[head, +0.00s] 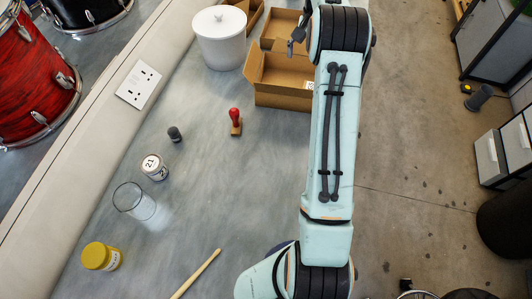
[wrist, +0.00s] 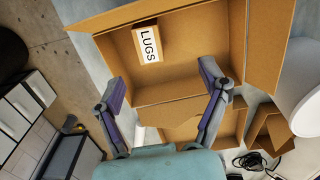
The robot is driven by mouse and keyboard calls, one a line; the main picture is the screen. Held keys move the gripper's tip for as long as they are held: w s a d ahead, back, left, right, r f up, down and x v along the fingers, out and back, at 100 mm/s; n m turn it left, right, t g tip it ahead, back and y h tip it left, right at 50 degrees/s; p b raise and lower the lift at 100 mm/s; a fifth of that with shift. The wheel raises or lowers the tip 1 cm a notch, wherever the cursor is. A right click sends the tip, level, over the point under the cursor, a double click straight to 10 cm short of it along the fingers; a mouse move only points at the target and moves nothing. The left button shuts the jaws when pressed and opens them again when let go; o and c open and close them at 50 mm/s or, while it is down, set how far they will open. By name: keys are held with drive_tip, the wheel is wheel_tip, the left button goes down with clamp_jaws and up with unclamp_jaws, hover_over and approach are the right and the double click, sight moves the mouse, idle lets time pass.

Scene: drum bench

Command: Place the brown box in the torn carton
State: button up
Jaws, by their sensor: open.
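A small brown box labelled LUGS (wrist: 148,42) lies inside a large open carton (wrist: 177,92), against one of its walls, in the wrist view. I cannot tell for sure which carton is torn.
Two more open cartons stand behind, one (head: 283,20) partly hidden, another (head: 252,12) at the top edge. A white lidded pot (head: 220,38) stands close to their left. A red-handled stamp (head: 235,121), tins and a glass (head: 134,201) stand left of my arm.

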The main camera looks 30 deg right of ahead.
drive_tip(key=s+a+r+n, duration=0.2)
drive_tip(key=s+a+r, duration=0.2)
drive_tip(key=a, duration=0.3)
drive_tip(key=s+a+r+n, duration=0.1)
drive_tip(key=s+a+r, duration=0.25)
drive_tip(key=a, duration=0.35)
drive_tip(key=s+a+r+n, duration=0.2)
drive_tip(key=s+a+r, duration=0.15)
drive_tip(key=a, duration=0.35)
drive_tip(key=s+a+f+n, duration=0.2)
drive_tip(key=s+a, duration=0.2)
drive_tip(key=s, duration=0.5)
drive_tip(key=s+a+f+n, duration=0.2)
drive_tip(key=s+a, duration=0.2)
drive_tip(key=s, duration=0.5)
drive_tip(key=shift+a+f+y, duration=0.15)
drive_tip(key=shift+a+y, duration=0.2)
drive_tip(key=shift+y, duration=0.05)
